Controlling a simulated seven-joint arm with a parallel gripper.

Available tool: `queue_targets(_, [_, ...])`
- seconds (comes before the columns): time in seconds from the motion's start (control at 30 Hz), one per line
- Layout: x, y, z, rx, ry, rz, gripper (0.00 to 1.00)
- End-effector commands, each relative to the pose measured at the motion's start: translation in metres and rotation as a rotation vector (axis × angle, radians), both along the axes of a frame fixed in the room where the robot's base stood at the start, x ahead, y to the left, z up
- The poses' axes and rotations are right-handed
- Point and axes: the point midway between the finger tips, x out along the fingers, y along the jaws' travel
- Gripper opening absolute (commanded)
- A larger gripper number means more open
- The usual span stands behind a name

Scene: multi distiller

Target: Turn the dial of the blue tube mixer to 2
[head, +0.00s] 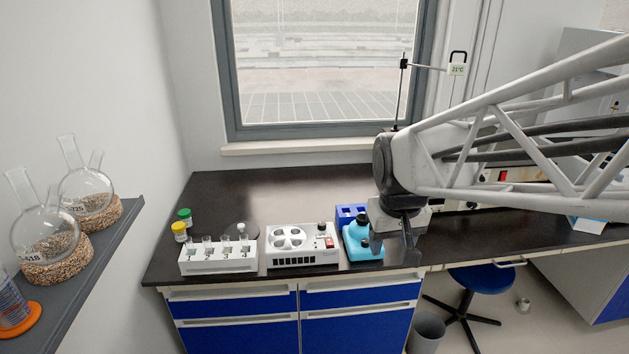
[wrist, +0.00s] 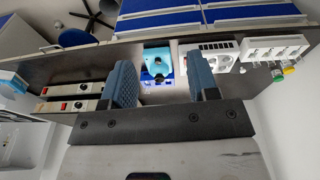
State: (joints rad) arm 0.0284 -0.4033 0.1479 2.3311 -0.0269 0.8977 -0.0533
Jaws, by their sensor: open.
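The blue tube mixer (head: 362,249) is a small light blue device near the front edge of the black bench, with dark round parts on it. It also shows in the wrist view (wrist: 152,54), between and beyond my fingers. Which dark part is the dial, and its setting, is too small to read. My gripper (head: 408,240) points down just right of the mixer in the head view. In the wrist view my gripper (wrist: 162,76) has its two blue-padded fingers wide apart with nothing between them.
A white device with round openings (head: 302,259) stands left of the mixer, and a white tube rack (head: 217,264) further left. A dark blue rack (head: 349,212) stands just behind the mixer. Two capped jars (head: 180,232) stand at the left. The back left of the bench (head: 270,195) is clear.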

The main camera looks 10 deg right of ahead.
Motion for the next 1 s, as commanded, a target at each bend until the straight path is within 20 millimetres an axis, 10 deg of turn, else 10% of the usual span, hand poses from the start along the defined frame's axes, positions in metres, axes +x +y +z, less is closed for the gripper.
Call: queue_targets(1.0, [0.239,-0.035,-0.112,-0.029,0.122,0.108,0.54])
